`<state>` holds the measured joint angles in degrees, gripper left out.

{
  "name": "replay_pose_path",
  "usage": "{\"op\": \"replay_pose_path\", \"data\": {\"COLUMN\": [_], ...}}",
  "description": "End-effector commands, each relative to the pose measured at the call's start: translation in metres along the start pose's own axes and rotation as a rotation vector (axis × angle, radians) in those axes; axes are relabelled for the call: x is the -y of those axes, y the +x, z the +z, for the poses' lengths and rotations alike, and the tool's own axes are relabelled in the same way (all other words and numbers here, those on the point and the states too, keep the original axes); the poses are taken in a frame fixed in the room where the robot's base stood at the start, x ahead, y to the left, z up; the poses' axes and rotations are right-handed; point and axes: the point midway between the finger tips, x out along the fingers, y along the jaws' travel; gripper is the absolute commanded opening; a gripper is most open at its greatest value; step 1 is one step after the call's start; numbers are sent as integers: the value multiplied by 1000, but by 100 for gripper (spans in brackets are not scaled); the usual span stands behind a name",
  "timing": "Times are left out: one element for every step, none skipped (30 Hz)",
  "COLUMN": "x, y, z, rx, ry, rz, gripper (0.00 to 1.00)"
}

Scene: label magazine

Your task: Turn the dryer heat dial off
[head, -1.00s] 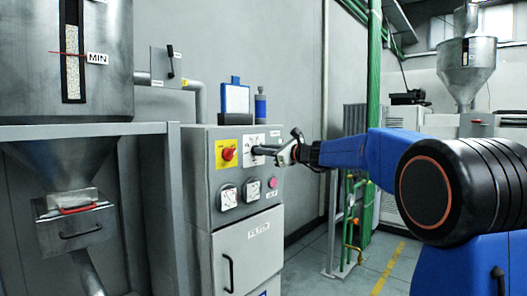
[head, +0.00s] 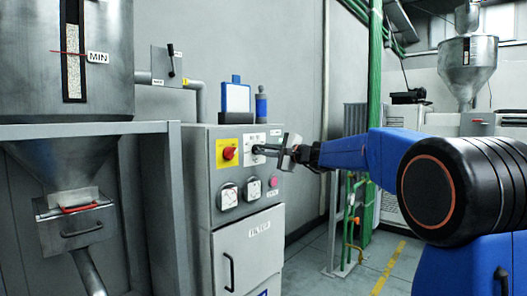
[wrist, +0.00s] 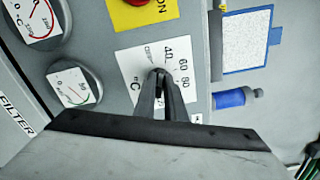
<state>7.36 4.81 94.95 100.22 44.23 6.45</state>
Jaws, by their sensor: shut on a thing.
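The heat dial (wrist: 158,72) sits on a white scale plate (wrist: 136,68) marked 40, 60, 80 and °C, with partly readable lettering at the low end. In the head view the plate (head: 251,139) is on the upper front of the grey dryer cabinet. My gripper (wrist: 161,82) has both fingertips closed on the dial, and the fingers hide most of the knob. Its pointer direction cannot be made out. In the head view my gripper (head: 260,150) reaches the panel from the right.
A red knob (head: 229,153) on a yellow plate is left of the dial. Two round gauges (head: 228,197) and a pink button (head: 273,182) are below. A blue-framed panel (head: 236,97) and a blue bottle (head: 261,106) stand on top.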

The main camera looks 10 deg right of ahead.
Motion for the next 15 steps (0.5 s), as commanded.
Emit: {"op": "replay_pose_path", "data": {"x": [-2,-2,-2,-2,-3,-3,-3,-4,-4,-4,-4,-4,-5,-5,-5], "y": [0,0,0,0,0,0,0,0,0,0,0,0,0,0,0], "z": [0,0,0,0,0,0,0,0,-1,-1,-1,-1,-1,-1,-1], "rx": [0,0,0,0,0,0,0,0,0,0,0,0,0,0,0], "ry": [-44,-72,-109,-136,-163,-198,-223,-248,-280,-302,-324,-352,-372,-390,-413], "rz": [2,2,2,2,2,2,2,2,2,2,2,3,3,3,3], "gripper": [0,0,0,0,0,0,0,0,0,0,0,0,0,0,0]}}
